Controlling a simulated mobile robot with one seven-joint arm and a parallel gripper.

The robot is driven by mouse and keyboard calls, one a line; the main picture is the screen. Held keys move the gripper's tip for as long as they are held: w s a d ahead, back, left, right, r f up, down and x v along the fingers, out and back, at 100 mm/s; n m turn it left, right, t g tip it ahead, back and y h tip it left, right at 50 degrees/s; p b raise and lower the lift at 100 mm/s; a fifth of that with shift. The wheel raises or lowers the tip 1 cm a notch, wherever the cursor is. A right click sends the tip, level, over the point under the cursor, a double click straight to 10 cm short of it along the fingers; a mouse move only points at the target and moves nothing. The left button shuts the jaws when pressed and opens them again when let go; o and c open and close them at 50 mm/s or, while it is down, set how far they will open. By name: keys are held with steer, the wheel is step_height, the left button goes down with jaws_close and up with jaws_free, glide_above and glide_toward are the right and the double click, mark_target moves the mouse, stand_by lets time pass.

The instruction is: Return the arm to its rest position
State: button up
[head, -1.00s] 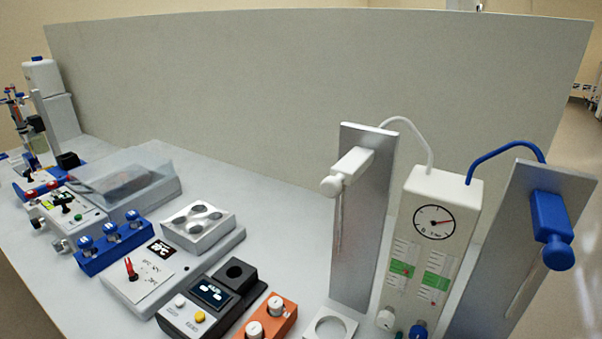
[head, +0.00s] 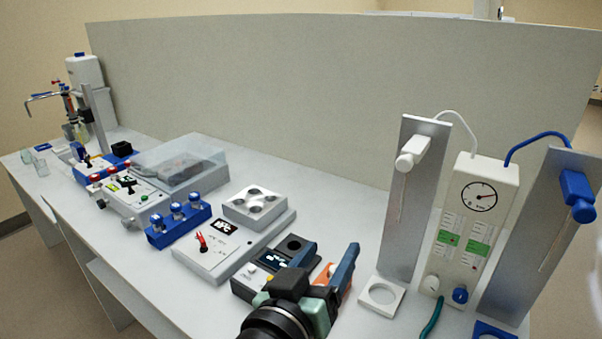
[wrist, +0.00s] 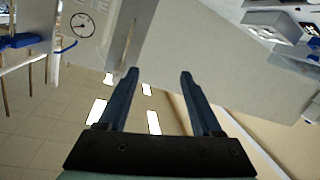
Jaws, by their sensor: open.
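My gripper (head: 328,264) shows at the bottom centre of the head view, in front of the black device with a small screen (head: 273,261) and partly hiding it and the orange block (head: 323,273). In the wrist view my gripper (wrist: 158,76) has its two dark fingers spread apart, with nothing between them. Past the fingers the wrist view shows tiled floor, a grey panel and bright patches.
The bench (head: 160,283) carries a clear-lidded box (head: 180,160), a blue block with several knobs (head: 178,222) and a silver block with round wells (head: 256,205). A white gauge unit (head: 475,225) stands at right between two upright metal plates. A grey partition (head: 300,110) runs behind.

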step_height(320, 180, up, 20)
steer(key=s+a+r+t+y+p, duration=0.1)
steer(key=s+a+t+y+p, duration=0.15)
steer(key=t, duration=0.35)
steer(key=s+r+t+y, duration=0.2)
steer(key=s+r+t, duration=0.1)
steer(key=r, duration=0.5)
steer(key=s+a+r+n+t+y, duration=0.1)
steer(key=s+r+t+y, duration=0.1)
steer(key=s+r, duration=0.4)
step_height(320, 180, up, 2)
steer(key=shift+a+r+t+p, duration=0.2)
steer(key=shift+t+p, duration=0.1)
steer(key=shift+t, duration=0.4)
steer(key=shift+s+f+y, duration=0.1)
steer(key=shift+y, duration=0.15)
